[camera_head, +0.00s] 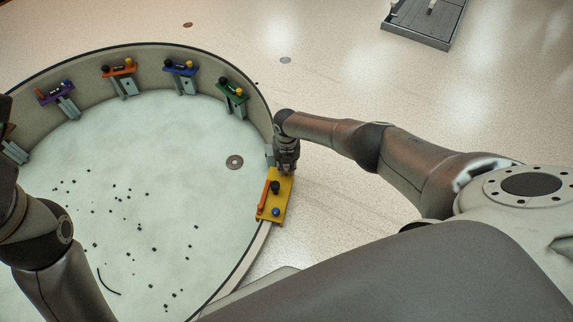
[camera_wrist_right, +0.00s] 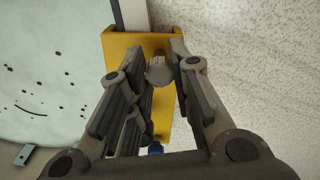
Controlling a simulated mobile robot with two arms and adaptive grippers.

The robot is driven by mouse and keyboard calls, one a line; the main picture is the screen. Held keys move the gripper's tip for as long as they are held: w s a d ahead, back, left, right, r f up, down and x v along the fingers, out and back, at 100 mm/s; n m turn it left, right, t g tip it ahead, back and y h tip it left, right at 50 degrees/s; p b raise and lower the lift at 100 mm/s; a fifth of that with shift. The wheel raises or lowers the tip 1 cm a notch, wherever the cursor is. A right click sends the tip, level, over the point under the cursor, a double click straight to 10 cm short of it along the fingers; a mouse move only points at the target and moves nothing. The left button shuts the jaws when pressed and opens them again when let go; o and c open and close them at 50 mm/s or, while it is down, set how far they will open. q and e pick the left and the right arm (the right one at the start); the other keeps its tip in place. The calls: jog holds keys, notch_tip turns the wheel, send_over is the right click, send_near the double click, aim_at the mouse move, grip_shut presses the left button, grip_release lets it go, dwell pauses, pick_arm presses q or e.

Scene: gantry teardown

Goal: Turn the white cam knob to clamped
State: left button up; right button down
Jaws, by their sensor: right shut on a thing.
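A yellow block (camera_head: 284,193) sits on the rim of the round basin, to the right of centre in the head view. It carries a black knob (camera_head: 275,187), a blue knob (camera_head: 276,212) and an orange bar (camera_head: 264,198). In the right wrist view the yellow block (camera_wrist_right: 150,42) lies under my fingers, and the pale rounded white cam knob (camera_wrist_right: 159,72) shows between them. My right gripper (camera_head: 287,168) is at the block's far end, shut on the white cam knob; the gripper hides that knob in the head view. The knob's turn angle cannot be read. My left arm shows at the left edge, its gripper out of view.
The basin wall (camera_head: 262,105) curves around a pale floor scattered with small black bits. Green (camera_head: 231,87), blue (camera_head: 181,67), orange (camera_head: 118,69) and purple (camera_head: 55,92) blocks stand along its far rim. A grey tray (camera_head: 425,38) lies at the back right. The speckled floor between is mostly clear.

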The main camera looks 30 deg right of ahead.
aim_at(286, 168)
dwell(0.3)
jog(key=c, duration=1.3)
grip_release()
jog(key=shift+o, duration=0.2)
jog(key=shift+r, duration=0.1)
notch_tip(286, 168, up, 12)
jog(key=shift+a, duration=0.1)
